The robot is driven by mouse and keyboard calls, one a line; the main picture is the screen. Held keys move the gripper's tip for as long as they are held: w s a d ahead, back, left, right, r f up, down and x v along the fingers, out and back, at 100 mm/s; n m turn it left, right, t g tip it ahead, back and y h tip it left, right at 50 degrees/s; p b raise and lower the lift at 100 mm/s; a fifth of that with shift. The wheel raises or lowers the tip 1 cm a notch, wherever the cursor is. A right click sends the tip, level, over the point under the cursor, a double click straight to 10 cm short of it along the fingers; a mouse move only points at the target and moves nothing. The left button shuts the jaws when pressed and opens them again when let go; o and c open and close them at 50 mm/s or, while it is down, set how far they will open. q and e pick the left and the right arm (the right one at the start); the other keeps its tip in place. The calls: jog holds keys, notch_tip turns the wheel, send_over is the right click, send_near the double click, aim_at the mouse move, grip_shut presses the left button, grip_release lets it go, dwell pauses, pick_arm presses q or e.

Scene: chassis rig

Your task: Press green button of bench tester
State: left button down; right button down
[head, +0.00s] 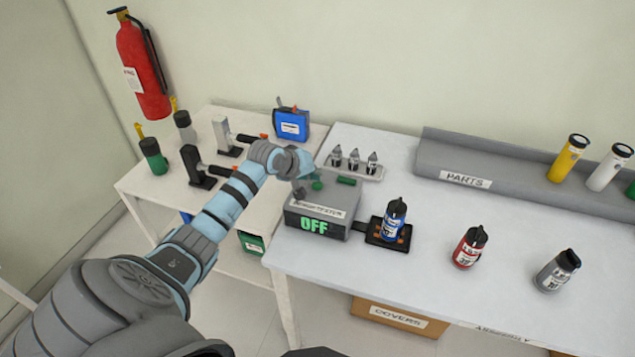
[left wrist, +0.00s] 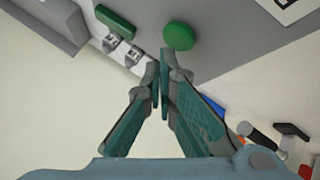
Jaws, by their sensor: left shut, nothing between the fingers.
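The bench tester (head: 318,210) is a grey box on the left end of the white table, and its front display reads OFF. In the left wrist view the round green button (left wrist: 179,36) shows on the tester's grey top (left wrist: 225,40), with a green bar-shaped part (left wrist: 115,20) beside it. My left gripper (head: 305,187) is over the tester's top in the head view. In the left wrist view its fingertips (left wrist: 163,68) are together and empty, close to the button in the picture. I cannot tell whether they touch it. My right gripper is not in view.
A blue bottle (head: 395,222) stands on the black pad right of the tester. A red bottle (head: 468,247) and a grey one (head: 557,270) stand farther right. Small dark-topped parts (head: 354,160) stand behind the tester. A grey PARTS tray (head: 450,165) runs along the back.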

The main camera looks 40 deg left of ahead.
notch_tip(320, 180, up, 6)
jog(key=p, duration=0.5)
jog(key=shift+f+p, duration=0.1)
jog(key=shift+p, duration=0.2)
